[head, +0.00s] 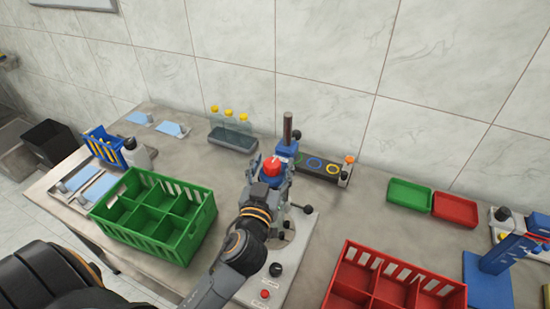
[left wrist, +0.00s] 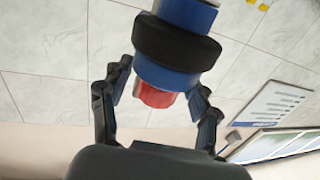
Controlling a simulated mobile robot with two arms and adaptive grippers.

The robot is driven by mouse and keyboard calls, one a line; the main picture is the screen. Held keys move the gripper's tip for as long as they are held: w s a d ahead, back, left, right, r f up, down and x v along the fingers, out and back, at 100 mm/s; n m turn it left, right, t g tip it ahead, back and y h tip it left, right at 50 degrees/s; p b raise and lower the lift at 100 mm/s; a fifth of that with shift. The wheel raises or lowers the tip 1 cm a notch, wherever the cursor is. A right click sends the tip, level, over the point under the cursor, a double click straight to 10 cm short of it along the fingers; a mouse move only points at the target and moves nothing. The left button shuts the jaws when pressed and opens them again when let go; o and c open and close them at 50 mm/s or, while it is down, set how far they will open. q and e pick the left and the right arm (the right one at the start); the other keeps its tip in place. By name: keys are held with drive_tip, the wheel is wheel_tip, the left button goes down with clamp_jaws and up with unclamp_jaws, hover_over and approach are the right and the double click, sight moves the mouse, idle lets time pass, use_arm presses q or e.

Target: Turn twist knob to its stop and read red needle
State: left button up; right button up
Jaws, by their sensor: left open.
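A blue device with a red part (head: 272,168) on it stands on a light grey base plate (head: 299,245). My left gripper (head: 271,178) is open at this device, with its fingers around the red part. In the left wrist view a red cylinder (left wrist: 155,96), a blue body (left wrist: 165,76) and a black ring (left wrist: 176,43) lie in line between the spread fingers (left wrist: 158,84). I cannot tell whether the fingers touch them. I cannot tell for certain which part is the twist knob. No red needle can be made out. My right gripper is not in view.
A green divided crate (head: 150,232) stands left of my left arm. A red divided crate (head: 345,290) stands at the front right. Green (head: 409,195) and red (head: 454,209) trays lie at right. A panel with coloured rings (head: 315,163) and yellow-capped bottles (head: 229,115) stand behind.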

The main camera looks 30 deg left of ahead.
use_arm(q)
drive_tip(key=shift+s+d+r, duration=0.1)
drive_tip(key=shift+s, duration=0.1)
drive_tip(key=shift+c, duration=1.2)
drive_tip(key=c, duration=1)
drive_tip(key=shift+o, duration=0.2)
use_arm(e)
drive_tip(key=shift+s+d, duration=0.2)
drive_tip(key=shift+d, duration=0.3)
